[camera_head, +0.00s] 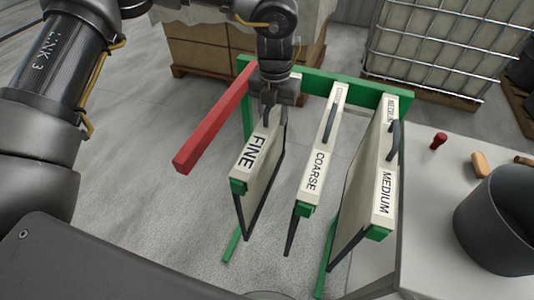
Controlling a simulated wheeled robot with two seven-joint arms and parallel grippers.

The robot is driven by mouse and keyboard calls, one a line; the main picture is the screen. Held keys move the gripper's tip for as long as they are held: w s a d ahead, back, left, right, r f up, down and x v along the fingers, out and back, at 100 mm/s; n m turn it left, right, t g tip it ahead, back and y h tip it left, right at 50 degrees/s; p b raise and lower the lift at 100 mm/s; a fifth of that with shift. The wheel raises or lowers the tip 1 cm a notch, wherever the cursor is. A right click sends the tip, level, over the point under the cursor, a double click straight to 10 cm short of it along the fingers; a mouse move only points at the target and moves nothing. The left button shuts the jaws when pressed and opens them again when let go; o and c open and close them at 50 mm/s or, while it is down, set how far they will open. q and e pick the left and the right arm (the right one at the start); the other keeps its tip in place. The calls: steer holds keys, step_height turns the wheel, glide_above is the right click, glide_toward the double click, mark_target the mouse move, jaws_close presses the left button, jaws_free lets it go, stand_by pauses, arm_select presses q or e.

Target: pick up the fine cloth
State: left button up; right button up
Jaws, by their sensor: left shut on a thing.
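The fine cloth (252,158) hangs on the left side of the green rack, a pale panel with a dark lower edge and the label FINE on its top bar. My left gripper (268,108) is above its top bar, toward the back end, and is shut on it; the fingertips partly hide the handle. The cloth still appears in line with the rack. The coarse cloth (320,150) hangs in the middle and the medium cloth (383,180) on the right, each with a dark handle. My right gripper is not in view.
The green rack (365,95) has a red bar (215,120) sticking out at its left. A table (440,200) at the right holds a dark bucket (500,220), a red-handled item (438,140) and a tan block (480,163). A caged tank (440,45) and boxes stand behind.

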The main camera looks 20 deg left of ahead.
arm_select(q)
jaws_close()
steer(key=shift+r, duration=0.1)
